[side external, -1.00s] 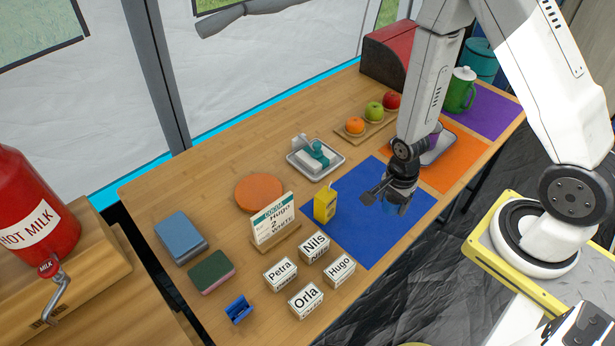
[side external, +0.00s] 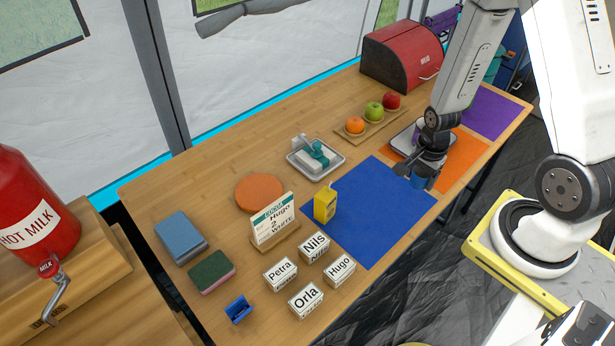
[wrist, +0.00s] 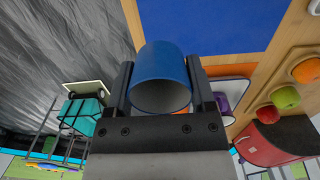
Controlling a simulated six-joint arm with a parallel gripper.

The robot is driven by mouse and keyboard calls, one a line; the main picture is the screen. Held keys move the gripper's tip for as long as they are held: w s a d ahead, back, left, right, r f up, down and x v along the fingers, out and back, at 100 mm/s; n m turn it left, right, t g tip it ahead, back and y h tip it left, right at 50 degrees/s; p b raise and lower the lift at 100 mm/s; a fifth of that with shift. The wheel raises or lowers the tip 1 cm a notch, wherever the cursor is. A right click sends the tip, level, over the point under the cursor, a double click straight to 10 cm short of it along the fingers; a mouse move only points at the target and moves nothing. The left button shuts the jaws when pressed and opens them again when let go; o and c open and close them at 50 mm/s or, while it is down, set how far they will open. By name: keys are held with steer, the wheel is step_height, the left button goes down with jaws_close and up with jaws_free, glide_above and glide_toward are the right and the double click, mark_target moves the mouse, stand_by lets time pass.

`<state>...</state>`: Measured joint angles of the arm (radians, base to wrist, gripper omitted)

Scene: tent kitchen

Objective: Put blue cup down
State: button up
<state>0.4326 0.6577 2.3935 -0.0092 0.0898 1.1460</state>
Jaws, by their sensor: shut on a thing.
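The blue cup (side external: 422,178) is between the fingers of my gripper (side external: 416,168), which is shut on it. In the side view the cup appears near the border between the blue mat (side external: 370,215) and the orange mat (side external: 466,150); I cannot tell its height above the table. In the wrist view the cup (wrist: 160,66) fills the gap between the two dark fingers of my gripper (wrist: 160,84), its open mouth facing the camera. The blue mat (wrist: 205,22) shows beyond it.
A tray (side external: 400,143) with a purple thing lies beside my gripper, partly hidden. A fruit board (side external: 365,134), a red bread box (side external: 402,55) and a purple mat (side external: 492,112) lie farther back. A yellow carton (side external: 325,206) stands at the blue mat's left edge. Much of the blue mat is bare.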

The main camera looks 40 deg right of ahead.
steer(key=shift+s+d+r, duration=0.1)
steer(key=shift+d+r, duration=0.05)
steer(key=shift+d, duration=0.3)
steer(key=w+d+f, duration=0.3)
steer(key=w+f, duration=0.1)
steer(key=w, duration=0.4)
glide_above(382, 178)
steer(key=s, duration=0.2)
steer(key=f, duration=0.4)
steer(key=shift+w+a, duration=0.2)
steer(key=shift+a, duration=0.2)
steer(key=shift+w+d+f, duration=0.2)
steer(key=shift+w+f, duration=0.35)
steer(key=shift+f, duration=0.15)
steer(key=shift+w, duration=0.1)
steer(key=shift+w+f, duration=0.1)
steer(key=shift+f, duration=0.15)
steer(key=shift+d+f, duration=0.1)
steer(key=shift+f, duration=1.45)
steer(key=shift+f, duration=0.15)
